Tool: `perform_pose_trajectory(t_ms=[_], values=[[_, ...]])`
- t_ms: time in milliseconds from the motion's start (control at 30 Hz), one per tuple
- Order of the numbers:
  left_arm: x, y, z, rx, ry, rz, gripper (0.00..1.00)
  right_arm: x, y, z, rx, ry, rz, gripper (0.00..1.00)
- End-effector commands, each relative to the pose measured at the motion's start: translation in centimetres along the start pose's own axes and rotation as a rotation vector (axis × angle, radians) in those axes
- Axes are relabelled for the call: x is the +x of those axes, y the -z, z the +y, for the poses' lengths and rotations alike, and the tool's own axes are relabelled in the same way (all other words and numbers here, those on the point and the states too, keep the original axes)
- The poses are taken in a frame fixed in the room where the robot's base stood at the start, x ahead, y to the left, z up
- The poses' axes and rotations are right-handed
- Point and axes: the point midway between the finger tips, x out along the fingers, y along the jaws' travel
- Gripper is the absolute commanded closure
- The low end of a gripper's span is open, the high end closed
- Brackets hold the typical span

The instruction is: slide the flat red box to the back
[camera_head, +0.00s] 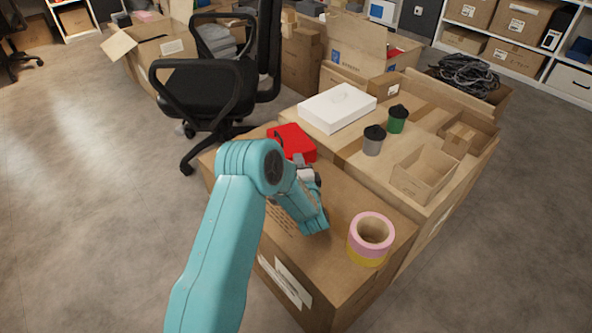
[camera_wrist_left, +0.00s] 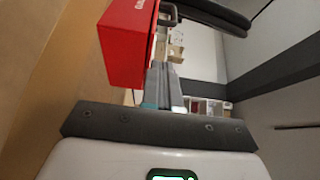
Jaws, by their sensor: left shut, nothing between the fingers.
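The flat red box (camera_head: 292,141) lies on top of the brown carton (camera_head: 345,205), towards its far left part, in the head view. In the left wrist view the red box (camera_wrist_left: 125,45) is large, with pale lettering on one face. My left gripper (camera_head: 299,161) is shut and empty at the near side of the box. In the left wrist view my fingers (camera_wrist_left: 164,84) are together, right beside the box's lower right edge. I cannot tell whether they touch it. My right gripper is not in view.
A pink and yellow tape roll (camera_head: 371,236) stands near the carton's front right. A black office chair (camera_head: 215,85) stands close on the left.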

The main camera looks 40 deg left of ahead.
Motion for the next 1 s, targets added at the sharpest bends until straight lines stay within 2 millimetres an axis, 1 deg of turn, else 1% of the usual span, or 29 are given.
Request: perform_pose_trajectory(t_ms=[33,167,300,633,833,1000], values=[[0.0,0.0,1.3,0.0,0.0,0.001,1.0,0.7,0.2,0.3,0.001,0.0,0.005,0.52],[0.0,0.0,2.5,-0.001,0.002,0.001,1.0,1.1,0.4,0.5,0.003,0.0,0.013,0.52],[0.7,-0.7,2.2,-0.002,0.003,0.0,1.0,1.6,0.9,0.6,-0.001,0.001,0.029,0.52],[0.8,-0.7,2.1,-0.001,0.002,0.001,1.0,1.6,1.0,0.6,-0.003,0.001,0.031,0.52],[2.0,-2.0,2.1,-0.001,0.002,-0.001,1.0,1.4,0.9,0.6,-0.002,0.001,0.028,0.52],[2.1,-2.0,2.1,-0.001,0.001,0.001,1.0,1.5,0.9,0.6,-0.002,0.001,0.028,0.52]])
